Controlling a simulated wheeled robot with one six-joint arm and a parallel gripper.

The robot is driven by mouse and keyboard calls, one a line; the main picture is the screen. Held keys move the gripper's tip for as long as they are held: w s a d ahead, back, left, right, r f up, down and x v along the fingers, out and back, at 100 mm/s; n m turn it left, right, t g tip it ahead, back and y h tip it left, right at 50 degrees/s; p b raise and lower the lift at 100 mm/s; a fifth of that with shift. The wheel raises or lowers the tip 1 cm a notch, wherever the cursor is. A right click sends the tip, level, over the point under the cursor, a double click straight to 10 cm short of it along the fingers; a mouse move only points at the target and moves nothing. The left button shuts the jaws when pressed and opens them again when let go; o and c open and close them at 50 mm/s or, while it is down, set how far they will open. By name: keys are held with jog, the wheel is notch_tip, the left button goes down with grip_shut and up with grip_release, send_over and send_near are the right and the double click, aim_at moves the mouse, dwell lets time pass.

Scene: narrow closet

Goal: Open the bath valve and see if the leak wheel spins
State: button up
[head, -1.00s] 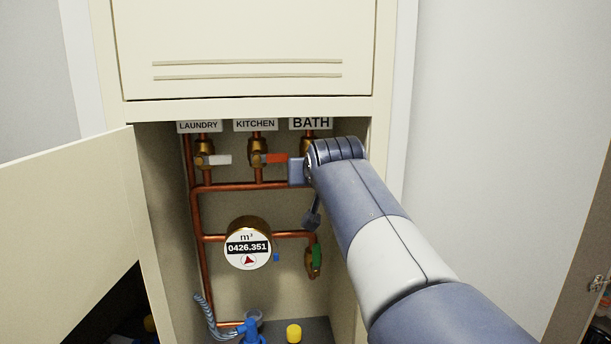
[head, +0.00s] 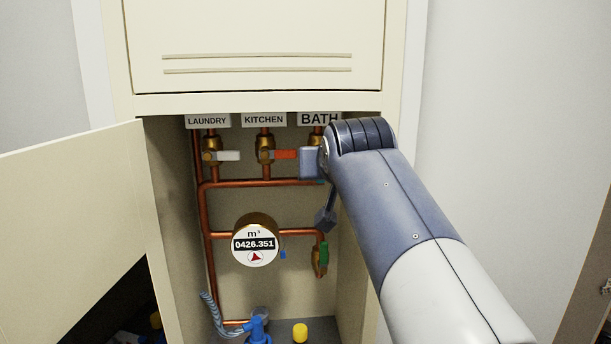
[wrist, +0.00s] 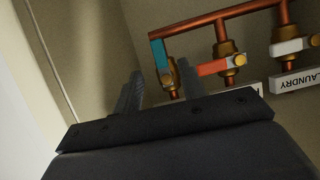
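The BATH label (head: 319,119) sits above a brass valve, mostly hidden behind my arm in the head view. In the wrist view its teal handle (wrist: 159,55) lies roughly in line with its pipe. My gripper (wrist: 160,66) is open, its two fingers either side of the handle's line; I cannot tell whether they touch it. In the head view the fingers are largely hidden by my arm. The round meter (head: 255,245) reads 0426.351 and has a red triangular leak wheel (head: 255,257); one picture does not show whether it spins.
The kitchen valve's orange-red handle (head: 285,154) and laundry valve's white handle (head: 228,156) lie across their pipes. A green-handled valve (head: 324,254) is right of the meter. A blue fitting (head: 258,328) and yellow cap (head: 300,333) are below. The cabinet door (head: 75,215) stands open left.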

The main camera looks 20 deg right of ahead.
jog(key=shift+v, duration=2.2)
jog(key=shift+w, duration=0.1)
jog(key=p+x, duration=0.1)
jog(key=x, duration=0.9)
jog(key=shift+w, duration=0.25)
jog(key=shift+f, duration=0.1)
